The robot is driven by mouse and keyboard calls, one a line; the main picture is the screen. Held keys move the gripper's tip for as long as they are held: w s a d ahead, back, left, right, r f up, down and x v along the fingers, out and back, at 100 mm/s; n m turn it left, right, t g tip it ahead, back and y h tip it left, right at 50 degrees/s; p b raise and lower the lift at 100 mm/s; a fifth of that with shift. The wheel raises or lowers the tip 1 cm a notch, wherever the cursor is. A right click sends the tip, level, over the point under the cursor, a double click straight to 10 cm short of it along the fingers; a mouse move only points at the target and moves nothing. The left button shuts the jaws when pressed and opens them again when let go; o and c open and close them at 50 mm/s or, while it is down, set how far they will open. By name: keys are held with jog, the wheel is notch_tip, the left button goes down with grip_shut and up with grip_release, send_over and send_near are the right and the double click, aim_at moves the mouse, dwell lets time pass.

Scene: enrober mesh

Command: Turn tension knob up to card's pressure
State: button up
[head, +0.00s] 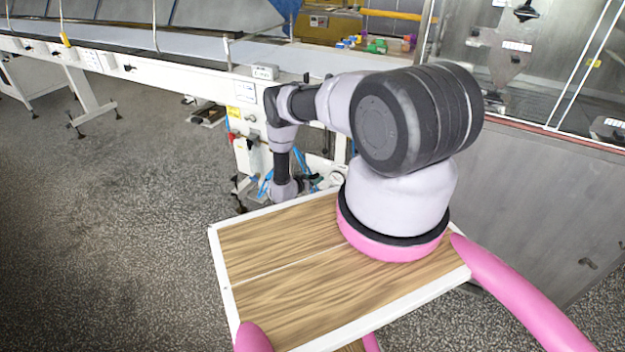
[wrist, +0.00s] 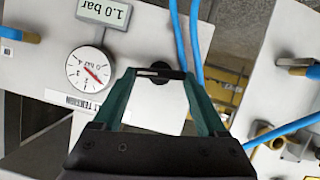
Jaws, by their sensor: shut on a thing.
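In the wrist view, my gripper (wrist: 160,74) has its green fingers around a small dark knob (wrist: 160,66) on a pale panel and is shut on it. The knob is partly hidden by the fingertips. Left of it is a round white gauge (wrist: 78,62) with a red needle slanting toward the lower right; its small figures are too blurred to read surely. A label below the gauge reads "TENSION" (wrist: 72,101). Above the gauge, a card (wrist: 103,11) reads "1.0 bar". In the head view, my arm reaches down beside the machine, and my fingers cannot be made out.
Blue hoses (wrist: 195,45) run close beside the panel, right of the knob. Brass-coloured fittings (wrist: 297,62) with blue parts show at the right. In the head view, a long white conveyor (head: 180,84) stands behind my arm, and a grey metal cabinet (head: 530,190) is at the right.

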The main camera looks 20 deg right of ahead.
jog(key=shift+d+m+t+y, duration=0.1)
jog(key=shift+m+t+y, duration=0.2)
jog(key=shift+m+t, duration=0.3)
jog(key=o, duration=1.3)
jog(key=v, duration=1.1)
jog(key=shift+w+r, duration=0.1)
